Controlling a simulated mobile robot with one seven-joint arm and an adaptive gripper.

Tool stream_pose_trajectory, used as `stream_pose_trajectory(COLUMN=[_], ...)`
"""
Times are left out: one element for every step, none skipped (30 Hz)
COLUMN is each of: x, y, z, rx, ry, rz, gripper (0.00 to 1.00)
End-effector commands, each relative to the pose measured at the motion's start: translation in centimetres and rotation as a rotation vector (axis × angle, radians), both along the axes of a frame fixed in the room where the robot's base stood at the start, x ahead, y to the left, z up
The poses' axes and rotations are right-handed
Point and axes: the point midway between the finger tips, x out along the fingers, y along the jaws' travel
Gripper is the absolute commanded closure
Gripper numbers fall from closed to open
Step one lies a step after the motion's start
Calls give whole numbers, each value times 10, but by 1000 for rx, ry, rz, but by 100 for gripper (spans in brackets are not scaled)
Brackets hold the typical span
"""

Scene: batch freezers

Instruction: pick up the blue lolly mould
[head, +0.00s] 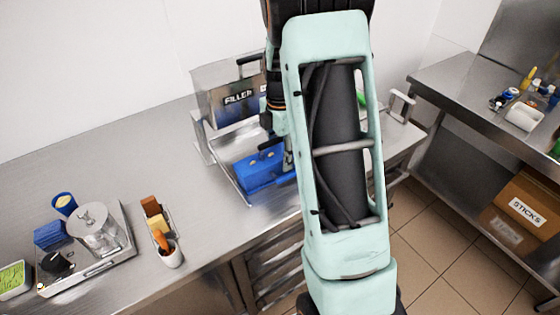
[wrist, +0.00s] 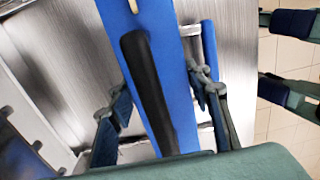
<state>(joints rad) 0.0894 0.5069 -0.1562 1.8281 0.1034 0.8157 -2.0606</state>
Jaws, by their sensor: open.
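The blue lolly mould (head: 258,174) sits in a shallow metal tray (head: 236,184) below the filler, partly hidden by my arm in the head view. In the wrist view the mould (wrist: 172,72) is a long blue block with a dark bar along its top. My gripper (wrist: 160,80) is open, with one finger on each side of the mould. I cannot tell whether the fingers touch it. In the head view my gripper (head: 287,155) is at the mould's right part, mostly hidden behind my arm.
The filler (head: 225,95) stands just behind the mould. To the left are a steel tray with a lidded pot (head: 95,228) and a holder with orange-handled tools (head: 166,250). The counter between is clear. A second counter (head: 470,90) and a sticks box (head: 525,205) are at right.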

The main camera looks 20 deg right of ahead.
Motion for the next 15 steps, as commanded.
stream_pose_trajectory(x=[-1, -1, 0, 0, 0, 0, 0, 0, 0, 0, 0, 0, 0, 0, 0], y=[1, 1, 1, 1, 1, 0, 0, 0, 0, 0, 0, 0, 0, 0, 0], z=[-7, -11, -15, -17, -19, -21, -21, -22, -22, -22, -21, -21, -21, -21, -21], rx=[1, 1, 1, 1, 0, 0, 0, 0, 0, 0, 0, 0, 0, 0, 0], ry=[3, 3, 2, 1, 1, 0, 0, -1, -1, -1, -1, -1, -1, -1, -1], rz=[0, 0, 1, 1, 1, 1, 1, 1, 1, 1, 1, 1, 1, 0, 0], gripper=[55, 55, 55, 55, 55, 55, 55, 55, 55, 55, 55, 55, 56, 60, 64])
